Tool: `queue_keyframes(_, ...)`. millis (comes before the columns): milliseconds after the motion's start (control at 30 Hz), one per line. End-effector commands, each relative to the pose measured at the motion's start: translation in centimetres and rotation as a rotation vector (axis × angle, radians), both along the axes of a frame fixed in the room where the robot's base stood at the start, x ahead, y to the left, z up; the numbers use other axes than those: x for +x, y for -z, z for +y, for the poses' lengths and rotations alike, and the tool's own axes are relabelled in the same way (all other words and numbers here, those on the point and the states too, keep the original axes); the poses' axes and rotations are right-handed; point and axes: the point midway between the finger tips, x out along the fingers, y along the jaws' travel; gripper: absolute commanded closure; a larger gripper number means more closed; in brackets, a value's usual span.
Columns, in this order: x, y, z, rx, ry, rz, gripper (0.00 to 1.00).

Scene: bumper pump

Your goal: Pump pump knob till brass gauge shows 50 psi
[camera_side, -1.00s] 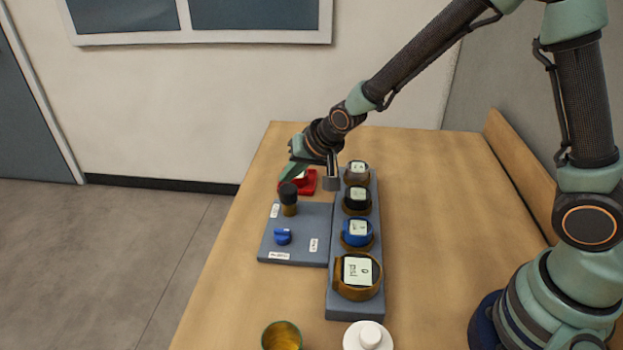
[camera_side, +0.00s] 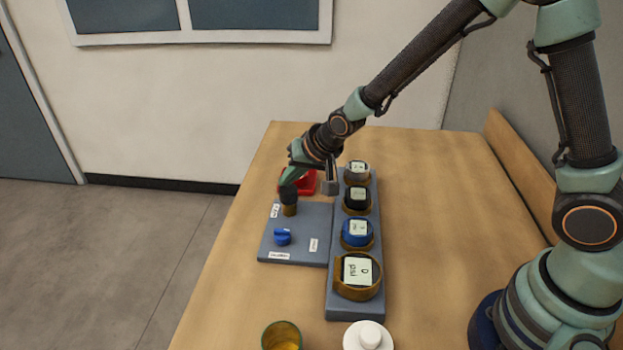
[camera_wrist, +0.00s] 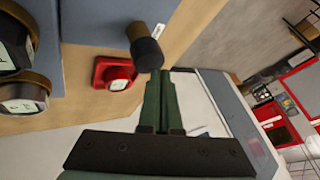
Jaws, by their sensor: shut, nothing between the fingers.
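The pump knob (camera_side: 288,196), a black cap on a brass stem, stands upright on the grey panel (camera_side: 303,225). It also shows in the wrist view (camera_wrist: 146,50). My gripper (camera_side: 285,182) is shut and empty, its tips at the top of the knob; whether they touch cannot be told. In the wrist view its green fingers (camera_wrist: 162,80) lie together just beside the black cap. The large brass gauge (camera_side: 357,272) is at the near end of the gauge row and appears to show 0 psi. Part of the knob's top is hidden by the fingers.
A blue gauge (camera_side: 357,232), a black gauge (camera_side: 357,200) and a grey-brown gauge (camera_side: 357,172) stand behind the brass one. A blue knob (camera_side: 283,236) is on the panel. A red item (camera_side: 309,181) lies behind. A brass cup (camera_side: 282,336) and white lidded item (camera_side: 368,337) stand in front.

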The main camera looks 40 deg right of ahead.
Motion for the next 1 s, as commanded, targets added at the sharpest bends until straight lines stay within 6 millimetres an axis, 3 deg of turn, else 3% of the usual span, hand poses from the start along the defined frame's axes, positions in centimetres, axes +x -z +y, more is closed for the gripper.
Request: queue_keyframes(1000,0.02,0.89,-0.01,0.000,0.000,0.000,1.00)
